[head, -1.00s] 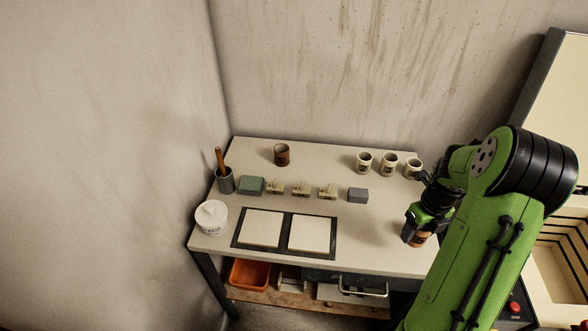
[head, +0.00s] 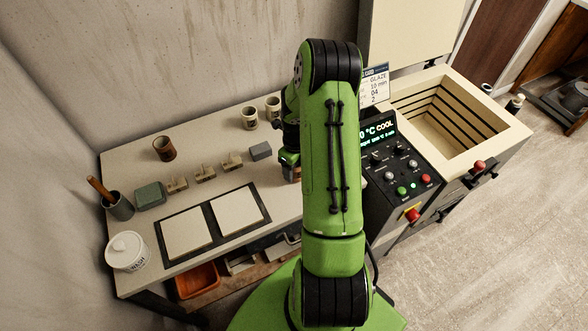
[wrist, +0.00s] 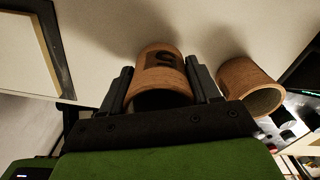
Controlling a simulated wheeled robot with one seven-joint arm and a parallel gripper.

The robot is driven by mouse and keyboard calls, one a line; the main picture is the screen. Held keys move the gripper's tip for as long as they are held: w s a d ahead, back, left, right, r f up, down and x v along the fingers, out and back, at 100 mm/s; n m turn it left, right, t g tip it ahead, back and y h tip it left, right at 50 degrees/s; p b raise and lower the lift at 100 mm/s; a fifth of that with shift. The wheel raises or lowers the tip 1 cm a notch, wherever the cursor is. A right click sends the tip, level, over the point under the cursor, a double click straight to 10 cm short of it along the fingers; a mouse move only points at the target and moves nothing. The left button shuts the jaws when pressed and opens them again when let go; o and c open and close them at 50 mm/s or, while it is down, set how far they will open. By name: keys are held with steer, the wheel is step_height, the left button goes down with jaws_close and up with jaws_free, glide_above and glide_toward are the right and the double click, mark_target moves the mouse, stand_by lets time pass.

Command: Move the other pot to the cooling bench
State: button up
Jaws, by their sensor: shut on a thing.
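In the wrist view, my gripper (wrist: 160,78) is shut on a terracotta pot (wrist: 157,62) with a dark mark on its side, one finger on each side of it. A second, similar terracotta pot (wrist: 247,85) is to the right, outside the fingers. In the head view, my gripper (head: 290,160) is over the right part of the worktable (head: 210,142), mostly behind my arm. A little of the held pot (head: 292,174) shows there; whether it touches the table I cannot tell. No bench is clearly identifiable as the cooling bench.
A brown cup (head: 164,149) and pale cups (head: 249,118) stand at the table's back. Stamps (head: 205,173), a grey block (head: 260,151), tiles (head: 187,233) and a white jar (head: 126,251) are also there. An open kiln (head: 450,122) with a control panel (head: 395,165) is right.

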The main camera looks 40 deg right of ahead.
steer(key=shift+f, duration=0.55)
steer(key=shift+f, duration=0.1)
steer(key=o, duration=1.1)
